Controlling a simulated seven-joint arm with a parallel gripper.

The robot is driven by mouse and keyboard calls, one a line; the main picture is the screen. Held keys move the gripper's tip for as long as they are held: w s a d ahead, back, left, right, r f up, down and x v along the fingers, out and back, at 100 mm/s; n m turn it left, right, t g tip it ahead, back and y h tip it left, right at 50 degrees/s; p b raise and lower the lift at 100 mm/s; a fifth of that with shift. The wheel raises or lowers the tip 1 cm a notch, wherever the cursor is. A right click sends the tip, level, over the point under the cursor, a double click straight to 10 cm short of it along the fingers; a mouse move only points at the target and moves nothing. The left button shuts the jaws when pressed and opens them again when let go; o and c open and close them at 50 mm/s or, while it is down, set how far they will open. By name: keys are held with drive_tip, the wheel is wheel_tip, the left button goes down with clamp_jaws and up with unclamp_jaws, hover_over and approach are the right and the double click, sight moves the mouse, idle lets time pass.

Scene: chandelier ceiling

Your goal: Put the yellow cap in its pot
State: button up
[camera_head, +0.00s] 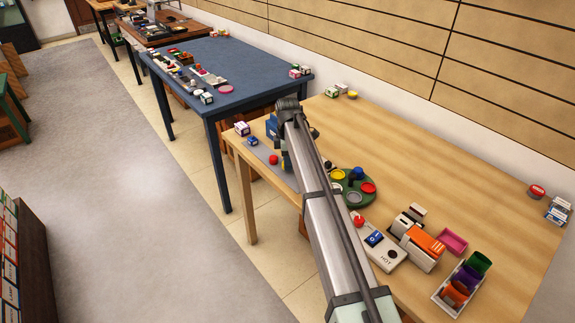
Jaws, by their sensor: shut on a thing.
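My arm runs from the bottom of the picture up over the wooden table and covers much of the work area. My gripper (285,158) is just left of the arm, over a grey mat (257,152); its fingers are mostly hidden. It is shut on a small yellow piece, apparently the yellow cap (284,165), of which only a sliver shows. A round green tray (347,204) lies right of the arm. It holds a yellow pot (338,174), a red one (368,188), a grey one (354,197) and a blue piece standing up (357,173).
A red piece (273,159) lies on the mat; a blue block (271,127) stands behind it. Nearer are a white device marked HOT (387,255), a pink tray (453,242) and a white rack (444,297) with coloured cups. The table's right middle is clear.

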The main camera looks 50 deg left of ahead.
drive_tip(key=r, duration=0.7)
drive_tip(key=shift+w+d+r, duration=0.15)
drive_tip(key=shift+w+r, duration=0.1)
drive_tip(key=shift+r, duration=0.05)
drive_tip(key=w+d+r+m, duration=0.1)
drive_tip(key=w+d+m, duration=0.1)
drive_tip(key=w+d, duration=0.65)
hover_over(339, 176)
drive_tip(key=shift+w+a+f+n, duration=0.1)
drive_tip(key=shift+f+n, duration=0.15)
drive_tip(key=shift+n, duration=0.15)
drive_tip(key=shift+f, duration=0.1)
drive_tip(key=shift+f, duration=2.25)
drive_tip(key=shift+f, duration=1.1)
